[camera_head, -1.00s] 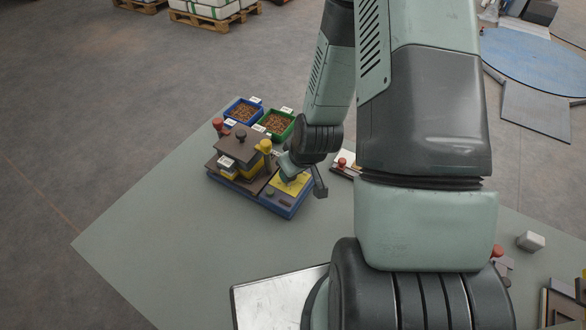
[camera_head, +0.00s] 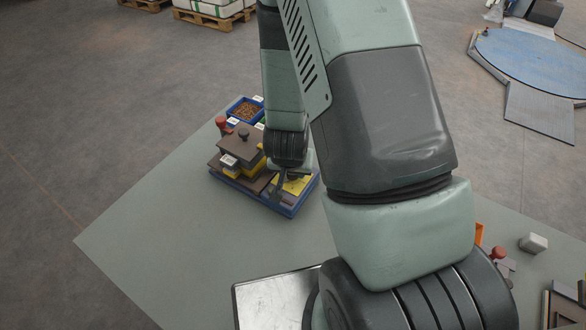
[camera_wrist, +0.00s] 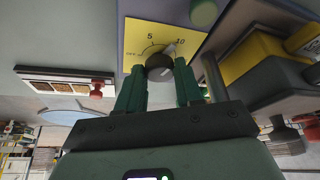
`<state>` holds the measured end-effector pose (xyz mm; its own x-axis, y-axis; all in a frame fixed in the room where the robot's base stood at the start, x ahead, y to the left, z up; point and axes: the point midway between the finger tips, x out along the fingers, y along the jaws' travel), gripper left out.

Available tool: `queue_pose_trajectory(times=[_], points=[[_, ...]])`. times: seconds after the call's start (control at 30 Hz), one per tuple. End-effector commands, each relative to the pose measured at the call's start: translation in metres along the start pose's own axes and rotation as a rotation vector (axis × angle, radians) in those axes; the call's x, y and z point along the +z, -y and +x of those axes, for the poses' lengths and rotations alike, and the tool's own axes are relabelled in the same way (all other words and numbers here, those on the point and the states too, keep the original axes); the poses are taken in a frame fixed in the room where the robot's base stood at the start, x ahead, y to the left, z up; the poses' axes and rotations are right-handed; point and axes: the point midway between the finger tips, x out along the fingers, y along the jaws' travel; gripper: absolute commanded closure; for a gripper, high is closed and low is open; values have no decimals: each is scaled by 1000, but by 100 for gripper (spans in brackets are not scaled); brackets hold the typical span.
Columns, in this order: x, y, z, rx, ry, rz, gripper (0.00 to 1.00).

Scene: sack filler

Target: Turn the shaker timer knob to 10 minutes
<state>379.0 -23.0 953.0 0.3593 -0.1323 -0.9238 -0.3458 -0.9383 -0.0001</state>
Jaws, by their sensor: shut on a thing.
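The shaker timer knob (camera_wrist: 159,67) is dark and round with a pale pointer, on a yellow dial plate (camera_wrist: 134,42) marked OFF, 5 and 10. In the wrist view the pointer tilts up and right, towards the 10 mark. My gripper (camera_wrist: 160,75) has its green fingers on either side of the knob and is shut on it. In the head view the shaker's blue base (camera_head: 288,209) and yellow plate (camera_head: 298,185) show, but my wrist hides the knob.
A panel with a red knob (camera_wrist: 96,92) shows in the wrist view. The table's left part (camera_head: 150,215) is clear.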

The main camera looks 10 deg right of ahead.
Motion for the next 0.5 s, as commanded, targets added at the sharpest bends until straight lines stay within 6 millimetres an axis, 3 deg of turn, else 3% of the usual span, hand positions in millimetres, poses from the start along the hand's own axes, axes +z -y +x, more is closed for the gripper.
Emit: queue_pose_trajectory(times=[0.5], points=[[-1, 0, 1, 13, -2, 31, 95]])
